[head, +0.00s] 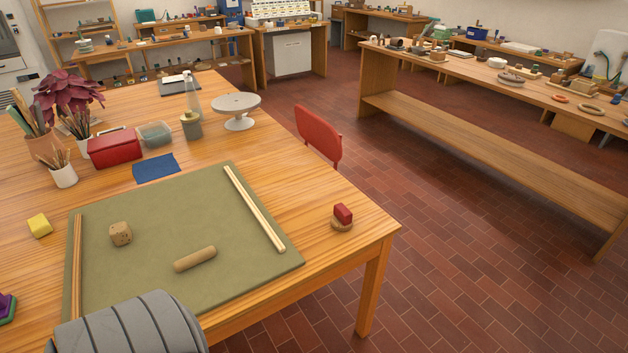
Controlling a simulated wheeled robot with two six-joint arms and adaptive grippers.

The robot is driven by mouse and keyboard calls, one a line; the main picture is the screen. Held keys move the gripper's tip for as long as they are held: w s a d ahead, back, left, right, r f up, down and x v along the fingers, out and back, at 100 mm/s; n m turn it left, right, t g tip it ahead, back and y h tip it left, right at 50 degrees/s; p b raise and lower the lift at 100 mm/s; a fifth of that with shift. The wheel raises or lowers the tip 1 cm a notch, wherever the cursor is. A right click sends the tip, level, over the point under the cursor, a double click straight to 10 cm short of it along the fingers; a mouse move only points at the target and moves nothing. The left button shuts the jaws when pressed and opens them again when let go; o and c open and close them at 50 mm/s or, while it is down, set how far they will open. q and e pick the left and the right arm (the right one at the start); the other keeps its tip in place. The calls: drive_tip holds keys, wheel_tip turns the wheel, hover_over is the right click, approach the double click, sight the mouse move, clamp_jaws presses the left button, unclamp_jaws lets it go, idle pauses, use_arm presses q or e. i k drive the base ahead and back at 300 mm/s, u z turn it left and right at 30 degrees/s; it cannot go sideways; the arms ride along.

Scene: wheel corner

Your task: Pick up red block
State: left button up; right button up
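The red block (343,213) rests on top of a small round tan disc (342,225) near the right corner of the wooden table (330,268). It stands clear of the green mat. Neither of my grippers shows in the head view. A grey ribbed part at the bottom left looks like one of my arms and covers the near edge of the mat.
The green mat (190,225) holds a tan cube (120,234), a tan cylinder (195,259) and light wooden strips (254,208). A red chair (319,135) stands beyond the table's edge.

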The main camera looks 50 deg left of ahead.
sight(343, 220)
drive_tip(key=u, duration=1)
drive_tip(key=i, duration=0.9)
drive_tip(key=u, duration=0.85)
